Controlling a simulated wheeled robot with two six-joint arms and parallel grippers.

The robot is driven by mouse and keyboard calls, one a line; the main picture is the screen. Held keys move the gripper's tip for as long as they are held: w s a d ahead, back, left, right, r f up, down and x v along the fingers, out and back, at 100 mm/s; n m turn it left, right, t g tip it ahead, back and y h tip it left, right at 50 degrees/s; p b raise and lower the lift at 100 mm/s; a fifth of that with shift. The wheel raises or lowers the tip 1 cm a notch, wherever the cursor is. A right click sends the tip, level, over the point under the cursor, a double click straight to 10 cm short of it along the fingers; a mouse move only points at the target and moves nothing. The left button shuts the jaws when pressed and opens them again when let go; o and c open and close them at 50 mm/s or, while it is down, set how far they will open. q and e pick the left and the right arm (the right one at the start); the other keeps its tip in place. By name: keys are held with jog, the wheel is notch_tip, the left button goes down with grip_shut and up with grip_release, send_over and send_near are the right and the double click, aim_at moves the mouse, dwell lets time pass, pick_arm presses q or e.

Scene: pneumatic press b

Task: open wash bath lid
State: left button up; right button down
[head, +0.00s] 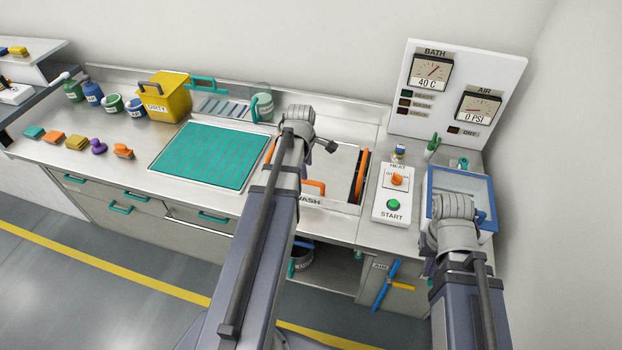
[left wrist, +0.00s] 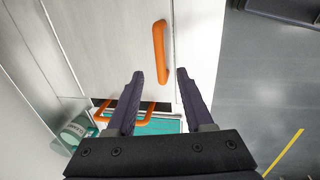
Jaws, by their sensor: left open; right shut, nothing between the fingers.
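The wash bath (head: 340,207) is set in the counter, with a WASH label on its front. Its pale flat lid (head: 337,160) lies shut. An orange handle (head: 315,187) sits near the lid's front edge; it also shows in the left wrist view (left wrist: 160,50). My left gripper (left wrist: 155,75) is open above the lid, with the handle just beyond its fingertips and not between them. In the head view my left arm covers part of the bath and most of this gripper. My right gripper (head: 428,267) is shut and empty at the right, mostly hidden behind its arm.
Orange end handles stand at the bath's right (head: 362,175) and left (left wrist: 135,110). A teal mat (head: 210,155) lies left of the bath. A gauge panel (head: 455,95) rises behind.

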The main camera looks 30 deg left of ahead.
aim_at(308, 181)
pick_arm(q)
jog(key=f+b, duration=0.3)
jog(key=w+f+b, duration=0.1)
jog(key=f+b, duration=0.2)
jog(key=f, duration=0.1)
jog(key=shift+w+a+f+b, duration=0.1)
jog(key=shift+w+a+b, duration=0.1)
jog(key=shift+b, duration=0.15)
jog(key=shift+c, duration=0.4)
grip_shut()
dwell(0.7)
